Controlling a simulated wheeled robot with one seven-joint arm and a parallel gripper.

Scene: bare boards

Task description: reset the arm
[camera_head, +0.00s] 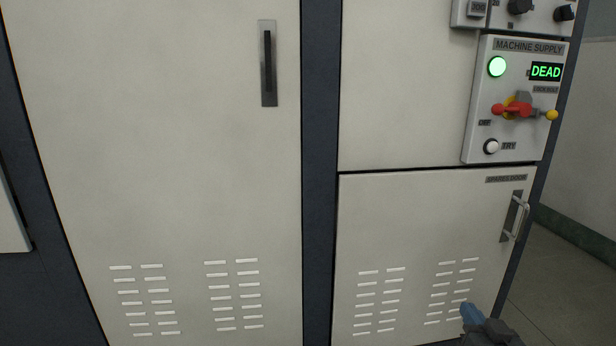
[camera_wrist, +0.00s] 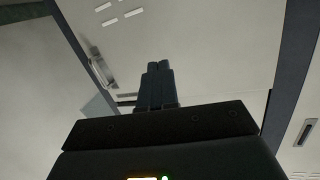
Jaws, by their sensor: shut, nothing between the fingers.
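My gripper (camera_head: 470,313) shows at the lower right of the head view, low in front of the vented lower door (camera_head: 420,230). Only its bluish fingers and a dark part of its body are in that frame. In the wrist view its two dark fingers (camera_wrist: 158,68) lie together with nothing between them. A pale panel with light slots and a metal handle (camera_wrist: 102,72) shows beyond them. I cannot tell whether the fingers touch any surface.
A tall cabinet door (camera_head: 160,150) with a recessed handle (camera_head: 268,63) stands at left. At upper right, the machine supply panel (camera_head: 480,110) has a lit green lamp (camera_head: 497,67), a "DEAD" display (camera_head: 545,71) and a red lever (camera_head: 512,110). The lower door's handle (camera_head: 520,218) sticks out. Floor (camera_head: 560,280) shows clear at right.

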